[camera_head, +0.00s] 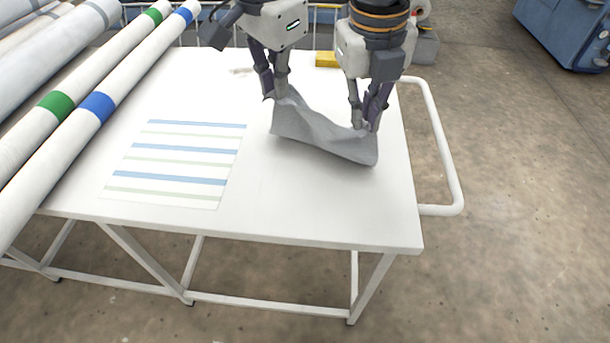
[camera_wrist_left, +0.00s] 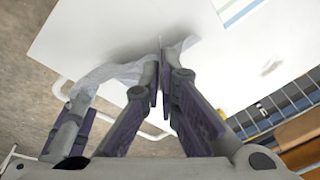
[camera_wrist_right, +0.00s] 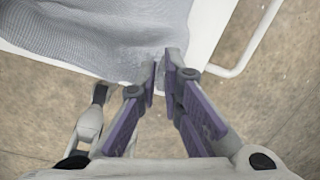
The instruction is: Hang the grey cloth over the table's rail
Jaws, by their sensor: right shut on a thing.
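The grey cloth (camera_head: 322,137) hangs between my two grippers over the right part of the white table. Its lower edge is close to the tabletop; I cannot tell whether it touches. My left gripper (camera_head: 275,92) is closed on its left upper corner. My right gripper (camera_head: 366,125) is shut on its right end. The cloth also shows in the left wrist view (camera_wrist_left: 115,72) and fills the upper left of the right wrist view (camera_wrist_right: 95,35). The table's white rail (camera_head: 442,145) sticks out from the right edge, right of both grippers, with no cloth over it.
A striped blue and green sheet (camera_head: 180,165) lies flat on the table (camera_head: 300,215). Long white rolls with green and blue bands (camera_head: 98,105) lie along the left. A yellow block (camera_head: 326,59) is behind the grippers. A blue machine (camera_head: 570,32) stands far right; the floor there is clear.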

